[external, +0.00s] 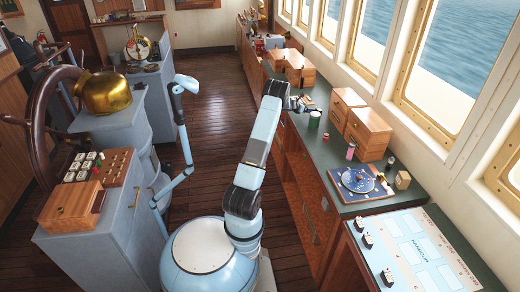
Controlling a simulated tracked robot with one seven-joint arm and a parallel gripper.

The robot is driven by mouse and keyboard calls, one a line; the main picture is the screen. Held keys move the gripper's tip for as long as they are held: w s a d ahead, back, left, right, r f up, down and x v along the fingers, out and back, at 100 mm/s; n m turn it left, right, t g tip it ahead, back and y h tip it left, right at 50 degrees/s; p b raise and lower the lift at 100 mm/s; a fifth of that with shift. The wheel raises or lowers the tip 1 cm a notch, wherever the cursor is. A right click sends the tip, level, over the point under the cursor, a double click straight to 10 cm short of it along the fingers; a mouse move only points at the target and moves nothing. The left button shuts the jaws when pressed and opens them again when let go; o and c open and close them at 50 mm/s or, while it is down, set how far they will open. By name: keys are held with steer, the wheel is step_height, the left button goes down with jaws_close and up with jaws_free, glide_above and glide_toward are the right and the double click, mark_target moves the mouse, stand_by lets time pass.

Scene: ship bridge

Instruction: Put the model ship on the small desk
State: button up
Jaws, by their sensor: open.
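My gripper (300,104) is at the end of my raised blue arm, over the green-topped counter (322,160) along the windows. I cannot pick out a model ship for sure in this view; small dark shapes by my gripper are too small to name. I cannot tell for sure which surface is the small desk.
A sloped panel (412,252) is at front right. A ship's wheel (38,125) and grey consoles line the left. The plank floor (215,90) between is clear.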

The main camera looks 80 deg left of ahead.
mark_target(319, 110)
steer(key=shift+s+d+r, duration=0.1)
steer(key=shift+s+r, duration=0.3)
steer(key=shift+r, duration=0.05)
steer(key=shift+d+r, duration=0.2)
steer(key=shift+r, duration=0.15)
steer(key=x, duration=1.3)
steer(key=shift+w+a+f, duration=0.15)
steer(key=shift+w+f, duration=0.05)
steer(key=shift+f, duration=0.1)
steer(key=c, duration=1.2)
steer(key=shift+o, duration=0.2)
steer(key=shift+r, duration=0.1)
